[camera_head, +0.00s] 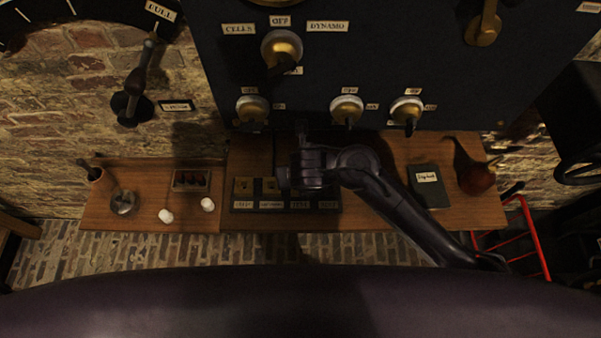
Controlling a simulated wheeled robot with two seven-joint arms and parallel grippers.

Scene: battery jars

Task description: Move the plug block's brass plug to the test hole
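The plug block (234,205) is a dark block on the wooden shelf, with a row of small labels along its front edge. Two brass pieces show on it, a left one (243,186) and a second one (269,186) beside it. I cannot tell which is the plug. The label wording is too small to read surely. My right gripper (284,180) is over the right half of the block, and its hand hides the holes there, so the test hole is not visible. Its fingertips are not clear, nor whether it holds anything. My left gripper is not in view.
The shelf (400,215) also bears a dark book (428,186), a reddish round flask (476,180), a small rack (191,180), a glass dish (124,201) and two white pieces (166,215). The dark switch panel (380,60) with brass knobs rises behind.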

